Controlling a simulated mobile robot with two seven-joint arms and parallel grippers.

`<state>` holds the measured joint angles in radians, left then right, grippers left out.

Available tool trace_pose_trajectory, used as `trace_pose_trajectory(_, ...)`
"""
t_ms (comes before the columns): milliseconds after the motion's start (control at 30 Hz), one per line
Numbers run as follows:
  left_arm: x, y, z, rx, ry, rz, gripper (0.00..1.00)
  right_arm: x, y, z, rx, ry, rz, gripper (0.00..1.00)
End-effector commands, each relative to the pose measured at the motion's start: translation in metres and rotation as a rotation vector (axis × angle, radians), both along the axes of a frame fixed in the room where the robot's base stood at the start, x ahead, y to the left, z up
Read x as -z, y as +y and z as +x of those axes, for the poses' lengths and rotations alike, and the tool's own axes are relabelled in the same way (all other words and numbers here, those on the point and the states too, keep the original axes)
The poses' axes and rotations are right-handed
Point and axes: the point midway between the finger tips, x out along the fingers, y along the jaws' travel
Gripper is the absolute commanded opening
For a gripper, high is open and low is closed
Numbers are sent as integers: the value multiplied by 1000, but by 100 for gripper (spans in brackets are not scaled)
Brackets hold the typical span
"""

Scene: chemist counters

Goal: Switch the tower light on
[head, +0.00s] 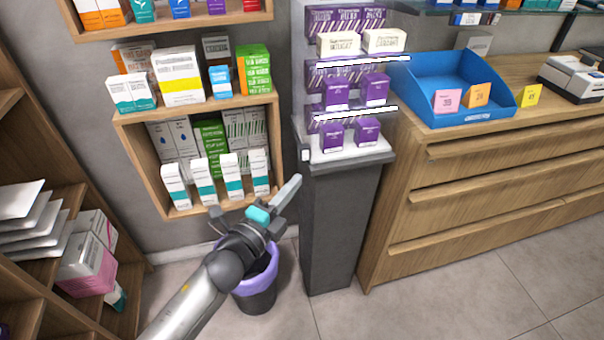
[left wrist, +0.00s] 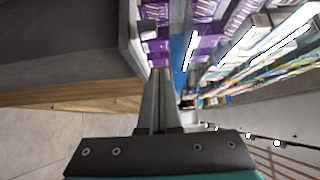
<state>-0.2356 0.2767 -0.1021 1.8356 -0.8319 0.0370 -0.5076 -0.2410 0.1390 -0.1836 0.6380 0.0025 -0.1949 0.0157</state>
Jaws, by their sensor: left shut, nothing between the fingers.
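The grey display tower (head: 340,220) stands in the middle of the head view, with purple boxes on its upper shelves. Bright white strips (head: 362,62) run along its shelf edges and look lit. A small white switch (head: 305,155) with a dark edge sits at the left front of the tower top; a small white piece (left wrist: 147,29) shows there in the left wrist view. My left gripper (head: 294,184) is shut and empty, its tips just below and left of the switch, apart from it. Its closed fingers (left wrist: 159,80) point toward the tower. My right gripper is out of view.
A wooden wall shelf (head: 125,115) with boxes is left of the tower. A bin with a purple liner (head: 262,280) stands on the floor below my left arm. A wooden drawer counter (head: 480,180) with a blue tray (head: 430,75) is right of the tower.

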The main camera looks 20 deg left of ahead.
Motion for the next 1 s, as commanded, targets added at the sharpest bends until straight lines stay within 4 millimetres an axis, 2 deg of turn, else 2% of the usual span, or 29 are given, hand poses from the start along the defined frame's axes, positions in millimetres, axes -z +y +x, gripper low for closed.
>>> trace_pose_trajectory(33,0,1,-9,0,3,-3,0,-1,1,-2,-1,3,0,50)
trace_pose_trajectory(200,-2,5,-30,1,2,-3,0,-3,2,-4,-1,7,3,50)
trace_pose_trajectory(400,-3,8,-43,1,1,-1,0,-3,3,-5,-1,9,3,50)
trace_pose_trajectory(1000,-2,8,-45,1,3,-4,0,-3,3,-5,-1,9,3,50)
